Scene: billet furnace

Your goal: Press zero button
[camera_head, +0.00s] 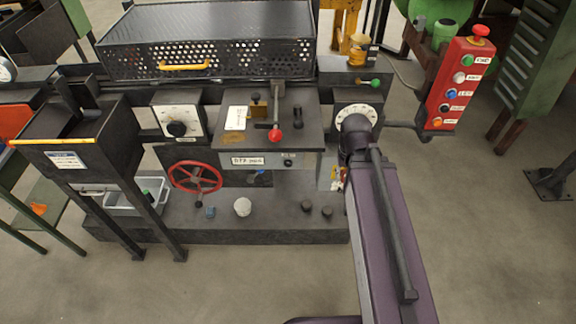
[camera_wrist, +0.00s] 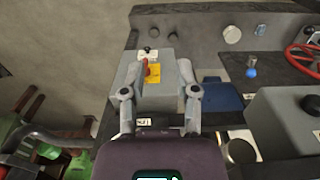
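I cannot read the word zero on any button. A red button box (camera_head: 456,85) hangs at the upper right in the head view. It has a red mushroom button (camera_head: 481,31) on top and a column of green, white, blue, black and orange buttons with small white labels, too small to read surely. A small dark button (camera_head: 288,162) sits on the front of the central machine (camera_head: 262,125). My gripper (camera_wrist: 160,72) is open. In the wrist view its fingers lie either side of a grey switch box (camera_wrist: 155,95) with a red lever on a yellow plate; contact is unclear. My arm hides the gripper in the head view.
A red handwheel (camera_head: 195,177), knobs and a white round cap (camera_head: 242,207) are on the machine's low base. Dials (camera_head: 178,120) flank the central machine, which carries a red-knobbed lever (camera_head: 274,134).

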